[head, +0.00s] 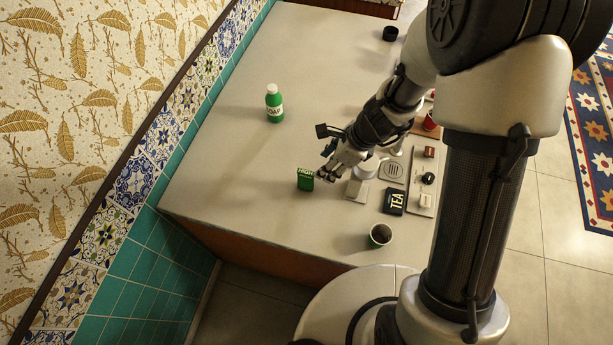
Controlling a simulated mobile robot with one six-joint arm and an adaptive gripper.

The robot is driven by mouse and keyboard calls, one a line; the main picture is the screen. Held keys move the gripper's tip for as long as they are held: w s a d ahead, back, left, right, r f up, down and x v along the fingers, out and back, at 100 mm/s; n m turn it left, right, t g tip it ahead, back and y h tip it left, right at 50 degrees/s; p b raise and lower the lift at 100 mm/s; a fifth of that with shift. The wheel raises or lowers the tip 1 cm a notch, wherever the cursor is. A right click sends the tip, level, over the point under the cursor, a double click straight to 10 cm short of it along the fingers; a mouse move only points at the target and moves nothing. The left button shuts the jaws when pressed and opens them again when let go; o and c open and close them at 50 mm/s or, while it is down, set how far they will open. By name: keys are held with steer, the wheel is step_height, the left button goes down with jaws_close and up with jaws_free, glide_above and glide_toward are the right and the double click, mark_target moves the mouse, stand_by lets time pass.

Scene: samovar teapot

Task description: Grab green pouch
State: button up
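The green pouch (305,180) stands upright on the grey counter, left of the middle of the picture's lower half. It is small, with light lettering near its top. My gripper (329,177) is just to the right of the pouch, with its fingers pointing down and left towards it. The fingers look spread, with no object seen between them. A small gap seems to lie between the fingertips and the pouch, but contact is hard to judge from this view.
A green bottle with a white cap (274,104) stands farther back on the counter (240,170). Right of the pouch are a black TEA box (395,201), a round grille (392,171) and a tray of small items (424,190). A green cup (380,236) stands near the front edge.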

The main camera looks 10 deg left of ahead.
steer(key=b, duration=0.4)
glide_toward(306, 181)
steer(key=x, duration=0.4)
steer(key=shift+d+f, duration=0.25)
steer(key=shift+f, duration=0.25)
steer(key=shift+a+b+x, duration=0.15)
steer(key=shift+b+x, duration=0.5)
steer(key=shift+x, duration=0.9)
steer(key=shift+a+b+x, duration=0.15)
steer(key=shift+b+x, duration=0.45)
steer(key=shift+x, duration=1)
steer(key=shift+w+r, duration=0.2)
steer(key=shift+r, duration=0.1)
steer(key=shift+c, duration=0.5)
jaws_close()
